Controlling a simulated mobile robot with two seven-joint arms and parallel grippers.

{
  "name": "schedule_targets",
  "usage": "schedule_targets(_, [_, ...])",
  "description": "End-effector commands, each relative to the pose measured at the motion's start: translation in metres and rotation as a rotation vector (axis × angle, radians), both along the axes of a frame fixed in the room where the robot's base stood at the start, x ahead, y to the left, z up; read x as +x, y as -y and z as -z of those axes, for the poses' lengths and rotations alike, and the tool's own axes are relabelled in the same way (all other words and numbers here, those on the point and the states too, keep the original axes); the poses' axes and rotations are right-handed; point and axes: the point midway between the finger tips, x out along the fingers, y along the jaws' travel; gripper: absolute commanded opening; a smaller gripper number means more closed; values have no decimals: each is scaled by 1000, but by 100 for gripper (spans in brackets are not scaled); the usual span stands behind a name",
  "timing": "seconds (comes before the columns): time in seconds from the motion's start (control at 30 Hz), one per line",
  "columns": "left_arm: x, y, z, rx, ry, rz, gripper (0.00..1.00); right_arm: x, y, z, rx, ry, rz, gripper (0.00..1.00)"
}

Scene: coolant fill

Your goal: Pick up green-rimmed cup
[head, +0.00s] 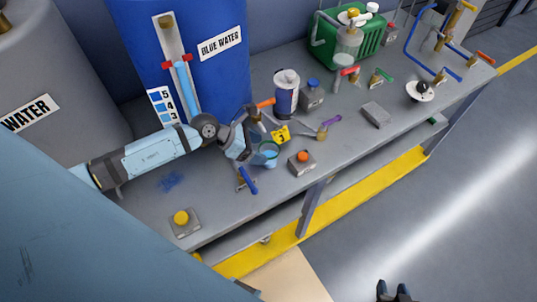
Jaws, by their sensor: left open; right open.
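The green-rimmed cup (266,157) stands on the grey workbench (215,180), near its middle. It is a small bluish cup with a green rim. My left arm reaches over the bench from the left. My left gripper (250,147) is open, right beside the cup on its left side. It partly hides the cup, and I cannot tell whether its fingers touch it. My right gripper (394,292) is open and empty at the bottom edge, over the floor, far from the cup. Only its dark tips show.
A blue-handled valve (247,181) is in front. The blue water drum (200,75) stands behind. A yellow-button box (184,222) sits front left. The floor right is clear.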

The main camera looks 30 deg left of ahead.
Motion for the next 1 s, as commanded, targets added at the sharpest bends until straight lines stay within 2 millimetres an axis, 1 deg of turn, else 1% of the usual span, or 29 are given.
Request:
schedule_targets(0.03, [4, -9, 3, 63, 16, 24, 78, 0, -1, 1, 3, 0, 1, 43])
schedule_targets(0.1, [6, -17, 6, 122, 28, 46, 78, 0, -1, 0, 5, 0, 2, 43])
schedule_targets(0.17, [9, -19, 8, 149, 34, 56, 78, 0, -1, 0, 6, 0, 3, 43])
schedule_targets(0.47, [24, -2, 31, 155, 34, 57, 78, 0, 0, -9, 5, 1, 6, 43])
schedule_targets(0.57, [32, 6, 43, 153, 32, 56, 78, -1, 1, -14, 3, 1, 8, 43])
schedule_targets(0.7, [39, 15, 56, 155, 35, 57, 78, -1, 1, -15, 3, 1, 9, 43])
schedule_targets(0.8, [41, 18, 61, 156, 35, 58, 78, -1, 1, -15, 2, 1, 10, 43])
schedule_targets(1.0, [41, 18, 62, 156, 35, 58, 78, -1, 2, -15, 3, 2, 10, 43])
